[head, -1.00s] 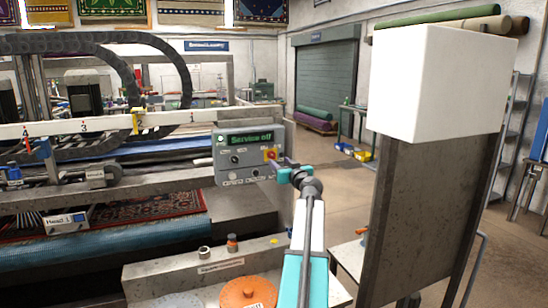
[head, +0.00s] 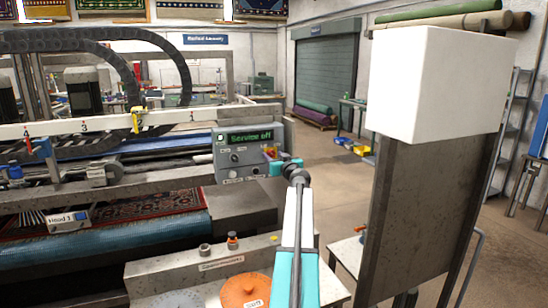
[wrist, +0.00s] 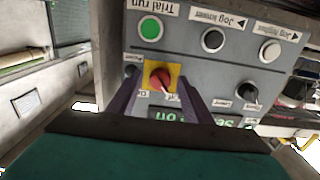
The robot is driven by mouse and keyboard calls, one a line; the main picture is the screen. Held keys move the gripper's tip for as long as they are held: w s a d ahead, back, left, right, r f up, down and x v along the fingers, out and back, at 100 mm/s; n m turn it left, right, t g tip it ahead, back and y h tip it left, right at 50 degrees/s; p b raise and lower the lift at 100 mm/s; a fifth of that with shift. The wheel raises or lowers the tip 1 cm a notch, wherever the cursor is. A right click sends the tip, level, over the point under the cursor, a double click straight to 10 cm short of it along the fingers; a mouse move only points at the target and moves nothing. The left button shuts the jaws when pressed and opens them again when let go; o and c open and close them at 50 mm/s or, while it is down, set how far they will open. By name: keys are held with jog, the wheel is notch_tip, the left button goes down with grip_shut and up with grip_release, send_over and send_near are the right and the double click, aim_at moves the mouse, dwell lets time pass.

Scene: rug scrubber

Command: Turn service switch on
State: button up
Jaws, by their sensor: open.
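A red rotary knob on a yellow plate (head: 270,152) is at the box's right side, partly hidden by my gripper (head: 274,160). In the wrist view the panel appears upside down, with the red knob (wrist: 168,84) near the middle. My gripper (wrist: 160,90) is open, with its purple fingers on either side of the knob. I cannot tell whether they touch it.
A bench with an orange lid (head: 246,290) is below the box. A tall panel with a white block (head: 440,85) stands at right. The floor behind is open.

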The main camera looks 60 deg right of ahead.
jog(key=shift+c, duration=0.4)
jog(key=c, duration=1)
